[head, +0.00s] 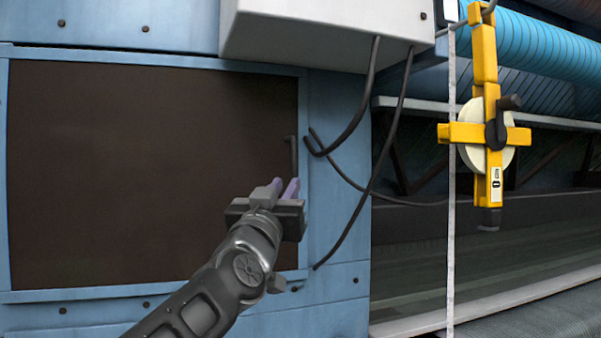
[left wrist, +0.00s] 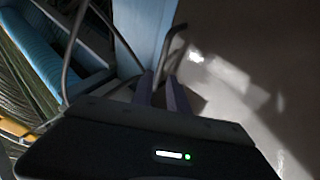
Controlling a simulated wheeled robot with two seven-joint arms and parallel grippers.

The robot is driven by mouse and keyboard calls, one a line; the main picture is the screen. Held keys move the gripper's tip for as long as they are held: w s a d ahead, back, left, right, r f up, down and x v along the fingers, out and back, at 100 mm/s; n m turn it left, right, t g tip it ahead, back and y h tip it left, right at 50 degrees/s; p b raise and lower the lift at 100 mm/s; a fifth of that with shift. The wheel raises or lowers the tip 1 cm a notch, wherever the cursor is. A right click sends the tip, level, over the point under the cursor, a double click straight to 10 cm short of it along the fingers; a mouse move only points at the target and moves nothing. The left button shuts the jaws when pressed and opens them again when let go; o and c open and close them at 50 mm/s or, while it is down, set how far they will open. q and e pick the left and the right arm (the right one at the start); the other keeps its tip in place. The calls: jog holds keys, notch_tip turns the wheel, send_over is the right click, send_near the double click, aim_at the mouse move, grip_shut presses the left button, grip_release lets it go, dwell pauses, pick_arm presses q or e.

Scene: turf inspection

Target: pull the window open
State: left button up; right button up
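The window is a large dark brown panel (head: 150,170) in a light blue frame, and it looks closed in the head view. Its thin dark handle (head: 291,152) stands near the panel's right edge. My left gripper (head: 283,186) is at the handle's lower end, with its two purple fingers apart. In the left wrist view the handle (left wrist: 170,48) runs down toward the gap between the fingers (left wrist: 160,92). I cannot tell whether it touches them. The glossy panel (left wrist: 245,70) fills the right of that view. My right gripper is not in view.
A white box (head: 325,35) juts out above the panel's right end, with dark cables (head: 385,150) hanging from it beside the handle. A yellow tape reel (head: 487,130) hangs further right, in front of machinery rollers (head: 540,45). A pale tape (head: 451,200) hangs straight down.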

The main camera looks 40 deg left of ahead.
aim_at(293, 172)
pick_arm(q)
jog(key=p+x, duration=0.1)
jog(key=x, duration=0.1)
jog(key=p+x, duration=0.1)
jog(key=x, duration=0.1)
jog(key=p+x, duration=0.1)
jog(key=x, duration=0.1)
jog(key=shift+r+p, duration=0.35)
jog(key=shift+w+a+r, duration=0.1)
jog(key=shift+w+a, duration=0.1)
jog(key=shift+w, duration=0.25)
grip_shut()
dwell(1.1)
